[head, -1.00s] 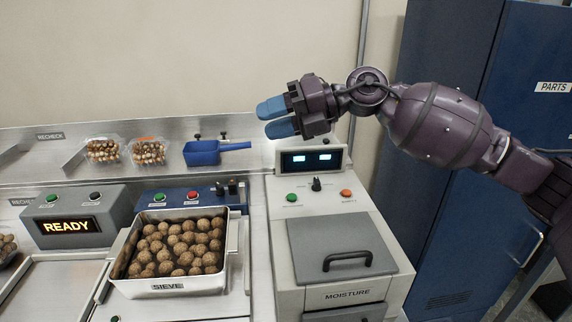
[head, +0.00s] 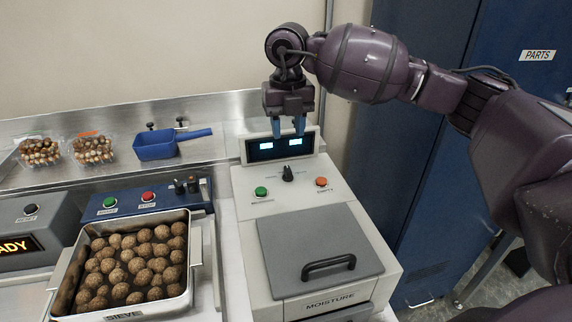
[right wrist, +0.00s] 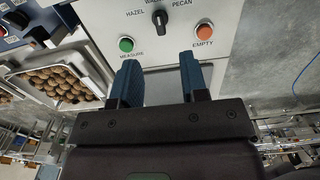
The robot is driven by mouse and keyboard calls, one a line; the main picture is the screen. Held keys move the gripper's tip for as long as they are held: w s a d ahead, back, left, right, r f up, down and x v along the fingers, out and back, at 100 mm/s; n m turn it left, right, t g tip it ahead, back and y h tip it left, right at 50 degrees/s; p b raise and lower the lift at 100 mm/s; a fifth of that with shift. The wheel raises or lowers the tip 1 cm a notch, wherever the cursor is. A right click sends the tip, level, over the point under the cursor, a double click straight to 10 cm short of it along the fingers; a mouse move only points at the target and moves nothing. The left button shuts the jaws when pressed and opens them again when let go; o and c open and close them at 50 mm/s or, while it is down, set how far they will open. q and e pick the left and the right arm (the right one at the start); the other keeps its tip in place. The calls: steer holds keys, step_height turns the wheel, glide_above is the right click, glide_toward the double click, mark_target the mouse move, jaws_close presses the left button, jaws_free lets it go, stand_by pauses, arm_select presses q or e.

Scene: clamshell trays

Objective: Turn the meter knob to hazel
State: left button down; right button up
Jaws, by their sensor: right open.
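The meter knob (head: 288,173) is a small black knob on the sloped panel of the white moisture meter (head: 245,215). In the right wrist view the knob (right wrist: 159,17) sits among the labels HAZEL at left, one partly cut off at the top, and PECAN at right. Its pointer appears to point up, at the middle label. My right gripper (head: 288,128) is open and empty, pointing down above the panel in front of the display. In the right wrist view its blue fingers (right wrist: 158,82) are apart, with the knob beyond them. My left gripper is not in view.
A green button (head: 261,191) and an orange button (head: 321,182) flank the knob. The grey handled lid (head: 320,245) lies in front. A sieve tray (head: 190,285) of nuts, a blue scoop (head: 158,145) and clamshells (head: 93,150) are left; blue cabinets (head: 420,150) are right.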

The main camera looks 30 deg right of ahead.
mark_target(288, 167)
step_height(288, 167, down, 10)
steer(key=shift+f, duration=0.1)
stand_by(0.4)
jaws_close()
